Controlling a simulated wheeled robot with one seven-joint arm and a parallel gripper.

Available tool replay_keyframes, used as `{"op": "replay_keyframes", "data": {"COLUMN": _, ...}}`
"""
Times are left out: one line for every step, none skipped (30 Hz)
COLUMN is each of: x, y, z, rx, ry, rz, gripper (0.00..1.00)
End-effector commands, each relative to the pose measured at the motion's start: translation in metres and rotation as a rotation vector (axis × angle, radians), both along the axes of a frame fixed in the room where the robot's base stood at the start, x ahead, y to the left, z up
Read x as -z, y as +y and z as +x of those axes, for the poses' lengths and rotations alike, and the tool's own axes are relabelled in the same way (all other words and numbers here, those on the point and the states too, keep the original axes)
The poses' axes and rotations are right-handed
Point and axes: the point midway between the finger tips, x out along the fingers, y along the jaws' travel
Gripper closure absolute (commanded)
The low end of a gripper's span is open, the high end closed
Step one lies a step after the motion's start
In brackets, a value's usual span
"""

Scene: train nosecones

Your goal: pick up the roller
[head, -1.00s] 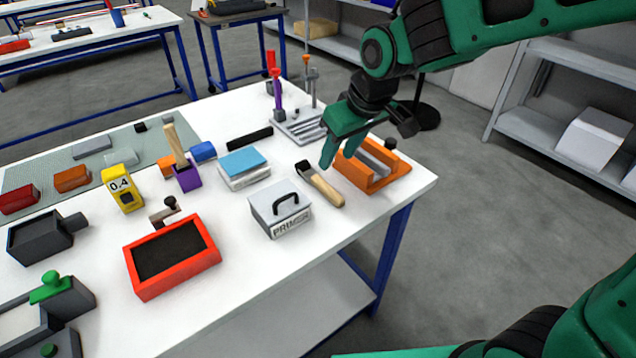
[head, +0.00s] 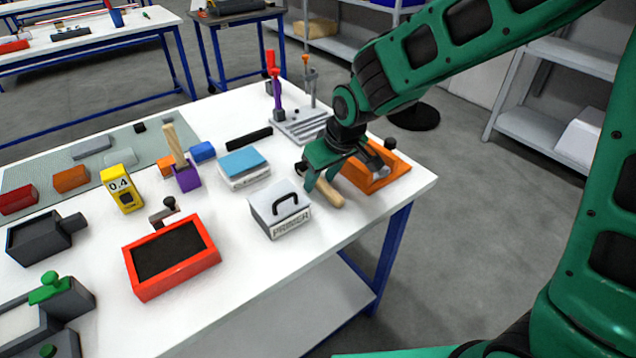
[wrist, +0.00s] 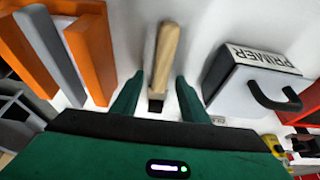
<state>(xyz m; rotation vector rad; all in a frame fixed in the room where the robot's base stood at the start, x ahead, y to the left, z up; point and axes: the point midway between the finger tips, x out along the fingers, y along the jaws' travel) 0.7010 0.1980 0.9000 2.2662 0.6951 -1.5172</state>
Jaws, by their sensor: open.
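The roller, as I take it, is a tool with a pale wooden handle (head: 329,194) and a dark head, lying on the white table near its right end. In the wrist view the handle (wrist: 166,52) points away from me, and the dark end lies between my fingers. My gripper (head: 320,181) is open over the tool, with one finger (wrist: 128,94) on each side of it. In the head view my gripper hides the dark head. I cannot tell whether the fingers touch the tool.
A grey PRIMER box (head: 279,207) with a black handle stands close on the left. An orange holder (head: 385,176) with grey bars is close on the right. A blue-topped block (head: 243,163) and a red tray (head: 170,257) are farther left. The table's front edge is near.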

Motion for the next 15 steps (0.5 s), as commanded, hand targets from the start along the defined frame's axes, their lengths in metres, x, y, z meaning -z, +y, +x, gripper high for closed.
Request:
{"op": "replay_keyframes", "data": {"x": 0.0012, "y": 0.0002, "z": 0.0003, "rx": 0.000, "ry": 0.000, "rz": 0.000, "gripper": 0.59}}
{"op": "replay_keyframes", "data": {"x": 0.0014, "y": 0.0003, "z": 0.0005, "rx": 0.000, "ry": 0.000, "rz": 0.000, "gripper": 0.59}}
{"op": "replay_keyframes", "data": {"x": 0.0014, "y": 0.0003, "z": 0.0005, "rx": 0.000, "ry": 0.000, "rz": 0.000, "gripper": 0.59}}
{"op": "replay_keyframes", "data": {"x": 0.0013, "y": 0.0004, "z": 0.0005, "rx": 0.000, "ry": -0.001, "rz": 0.001, "gripper": 0.59}}
{"op": "replay_keyframes", "data": {"x": 0.0012, "y": 0.0003, "z": 0.0005, "rx": 0.000, "ry": -0.001, "rz": 0.001, "gripper": 0.59}}
{"op": "replay_keyframes", "data": {"x": 0.0012, "y": 0.0003, "z": 0.0005, "rx": 0.000, "ry": -0.001, "rz": 0.001, "gripper": 0.59}}
{"op": "replay_keyframes", "data": {"x": 0.0011, "y": 0.0003, "z": 0.0005, "rx": 0.000, "ry": -0.001, "rz": 0.001, "gripper": 0.59}}
{"op": "replay_keyframes", "data": {"x": 0.0011, "y": 0.0003, "z": 0.0005, "rx": 0.000, "ry": -0.001, "rz": 0.001, "gripper": 0.67}}
{"op": "replay_keyframes", "data": {"x": 0.0011, "y": 0.0003, "z": 0.0005, "rx": 0.000, "ry": -0.001, "rz": 0.001, "gripper": 0.76}}
{"op": "replay_keyframes", "data": {"x": 0.0011, "y": 0.0003, "z": 0.0005, "rx": 0.000, "ry": -0.001, "rz": 0.001, "gripper": 0.83}}
{"op": "replay_keyframes", "data": {"x": 0.0010, "y": 0.0003, "z": 0.0004, "rx": 0.000, "ry": -0.001, "rz": 0.001, "gripper": 0.90}}
{"op": "replay_keyframes", "data": {"x": 0.0010, "y": 0.0003, "z": 0.0004, "rx": 0.000, "ry": -0.001, "rz": 0.001, "gripper": 1.00}}
{"op": "replay_keyframes", "data": {"x": 0.0010, "y": 0.0003, "z": 0.0004, "rx": 0.000, "ry": -0.001, "rz": 0.001, "gripper": 1.00}}
{"op": "replay_keyframes", "data": {"x": 0.0010, "y": 0.0003, "z": 0.0004, "rx": 0.000, "ry": -0.001, "rz": 0.001, "gripper": 1.00}}
{"op": "replay_keyframes", "data": {"x": 0.0008, "y": 0.0003, "z": 0.0006, "rx": 0.000, "ry": -0.001, "rz": 0.001, "gripper": 1.00}}
